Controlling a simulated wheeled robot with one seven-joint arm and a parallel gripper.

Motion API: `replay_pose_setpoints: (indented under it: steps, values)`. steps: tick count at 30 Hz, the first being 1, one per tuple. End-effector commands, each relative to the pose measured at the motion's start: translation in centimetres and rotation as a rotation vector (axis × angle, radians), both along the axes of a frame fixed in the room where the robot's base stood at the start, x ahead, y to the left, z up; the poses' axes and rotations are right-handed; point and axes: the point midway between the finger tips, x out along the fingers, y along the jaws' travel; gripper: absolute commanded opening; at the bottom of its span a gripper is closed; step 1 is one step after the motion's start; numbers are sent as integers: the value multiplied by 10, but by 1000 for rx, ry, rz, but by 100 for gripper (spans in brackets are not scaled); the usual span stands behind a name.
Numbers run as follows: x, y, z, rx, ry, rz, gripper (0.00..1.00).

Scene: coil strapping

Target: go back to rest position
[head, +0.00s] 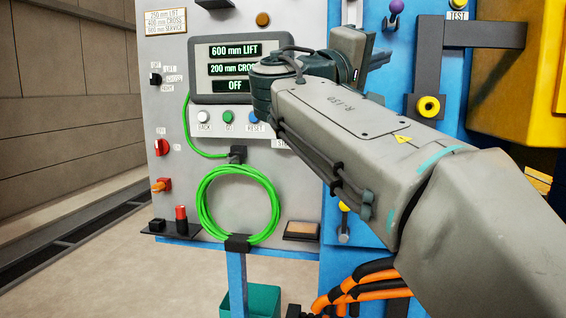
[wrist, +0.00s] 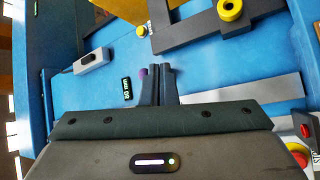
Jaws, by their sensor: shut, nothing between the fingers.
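My gripper (wrist: 159,72) shows in the wrist view with its two dark fingers together and nothing held between them. It points toward the blue panel (wrist: 120,65), which has a dark bracket and a yellow ring beyond the fingers. In the head view my arm reaches in from the lower right, and its far end is near the top of the blue panel.
A screen (head: 236,69) reads 600 mm LIFT, 200 mm CROSS and OFF. A dark bracket (head: 430,60) with a yellow ring (head: 428,106) stands right of my arm. Orange cables (head: 365,283) run below it. Open floor (head: 120,270) lies at the lower left.

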Motion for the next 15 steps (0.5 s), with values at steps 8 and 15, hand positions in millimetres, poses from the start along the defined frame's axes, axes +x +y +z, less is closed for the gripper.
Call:
replay_pose_setpoints:
  steps: [8,15]
  values:
    - [9,-29,-112,205,279,59,0]
    - [-25,-49,-263,562,559,101,0]
